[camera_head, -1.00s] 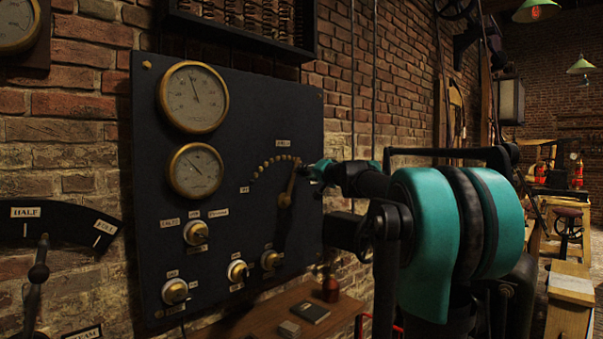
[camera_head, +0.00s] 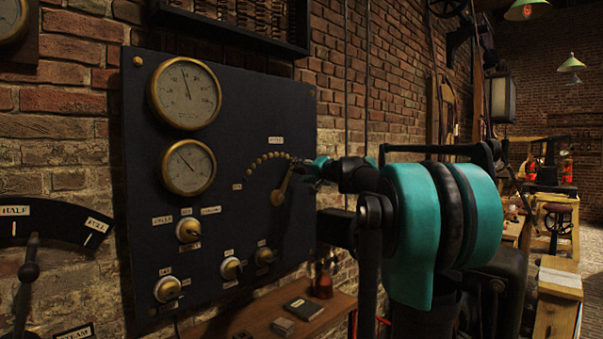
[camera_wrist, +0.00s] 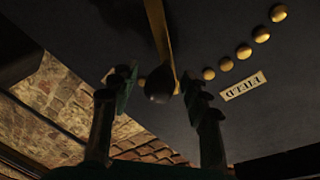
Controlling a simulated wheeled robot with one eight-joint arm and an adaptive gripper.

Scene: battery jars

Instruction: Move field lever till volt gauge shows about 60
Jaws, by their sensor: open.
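The field lever (camera_head: 283,187) is a brass arm on the dark switch panel, below an arc of brass studs. It leans up and right toward the arc's right end. In the wrist view its brass arm (camera_wrist: 158,30) ends in a dark round knob (camera_wrist: 160,83). My gripper (camera_wrist: 158,88) is open, one finger on each side of the knob; I cannot tell whether either touches it. In the head view my gripper (camera_head: 312,169) is at the lever's upper end, partly hiding it. The upper gauge (camera_head: 185,93) has its needle near the top, slightly left; its lettering is unreadable.
A second gauge (camera_head: 188,167) sits below the first, its needle pointing up-left. Several brass knobs (camera_head: 189,230) line the lower panel. A wooden shelf (camera_head: 255,316) below holds a small dark box (camera_head: 304,308) and a red bottle (camera_head: 323,285). Another lever (camera_head: 29,270) stands far left.

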